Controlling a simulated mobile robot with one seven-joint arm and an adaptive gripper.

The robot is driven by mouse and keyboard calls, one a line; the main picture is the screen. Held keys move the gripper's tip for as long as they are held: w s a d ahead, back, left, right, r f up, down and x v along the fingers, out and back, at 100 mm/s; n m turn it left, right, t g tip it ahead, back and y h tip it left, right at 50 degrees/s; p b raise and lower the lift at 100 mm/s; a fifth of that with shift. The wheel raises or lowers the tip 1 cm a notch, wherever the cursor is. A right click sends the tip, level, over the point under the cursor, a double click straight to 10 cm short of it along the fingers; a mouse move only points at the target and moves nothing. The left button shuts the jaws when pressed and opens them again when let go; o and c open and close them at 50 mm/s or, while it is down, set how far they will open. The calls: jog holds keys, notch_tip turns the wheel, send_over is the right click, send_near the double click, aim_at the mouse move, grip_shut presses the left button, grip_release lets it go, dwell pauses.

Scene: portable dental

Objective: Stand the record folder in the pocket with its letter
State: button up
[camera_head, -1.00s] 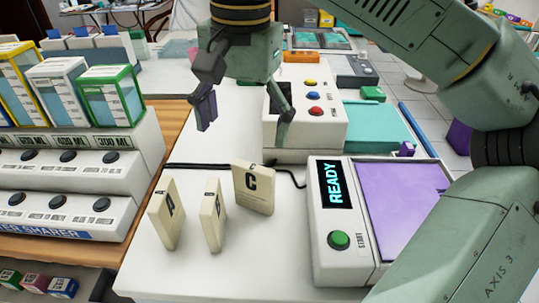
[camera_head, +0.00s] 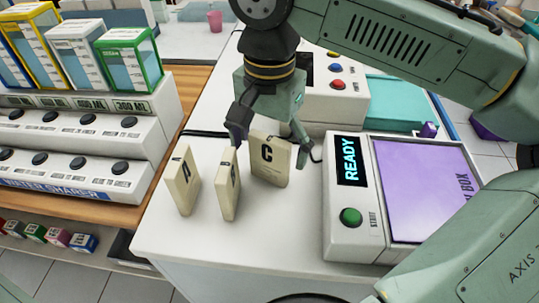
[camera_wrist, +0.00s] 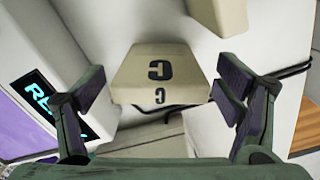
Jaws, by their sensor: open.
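Three cream record folders stand upright on the white worktop. The one lettered C (camera_head: 270,162) is at the right of the group; the left folder (camera_head: 183,181) seems to bear an A, and the letter on the middle folder (camera_head: 229,185) is hard to read. My gripper (camera_head: 270,148) is open over the C folder, one finger on each side of it. In the wrist view the C folder (camera_wrist: 155,72) lies between the open fingers of my gripper (camera_wrist: 160,95), with gaps on both sides. I cannot make out a lettered pocket in either view.
A device with a READY screen (camera_head: 349,160), a green button and a purple panel (camera_head: 420,190) stands to the right. The water sharer rack (camera_head: 80,150) is at the left. A dark cable runs behind the folders. The worktop in front of the folders is clear.

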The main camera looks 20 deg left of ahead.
jog(key=shift+f, duration=0.2)
jog(key=shift+r, duration=0.1)
jog(key=c, duration=1.4)
